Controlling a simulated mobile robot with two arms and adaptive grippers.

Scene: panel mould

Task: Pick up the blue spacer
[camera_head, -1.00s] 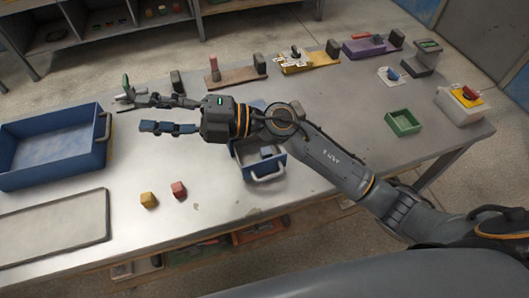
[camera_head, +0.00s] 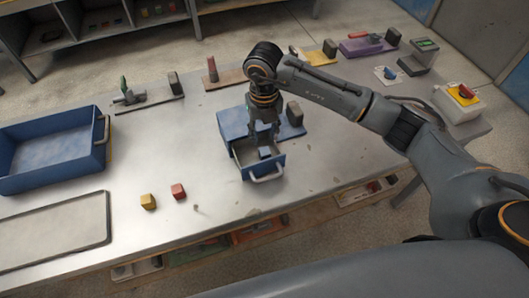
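The blue spacer (camera_head: 264,153) is a small blue block lying inside the pulled-out drawer (camera_head: 246,172) of a blue drawer box (camera_head: 232,122) in the middle of the table. My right gripper (camera_head: 263,143) points down over the drawer, just above and behind the spacer. Its fingers look apart, with nothing seen between them. Whether they touch the spacer cannot be told. The gripper hides part of the drawer's inside. My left gripper is not in view.
A yellow block (camera_head: 148,201) and a red block (camera_head: 178,191) lie left of the drawer. A large blue bin (camera_head: 58,172) and a grey tray (camera_head: 52,262) stand at the left. Several fixtures line the back edge.

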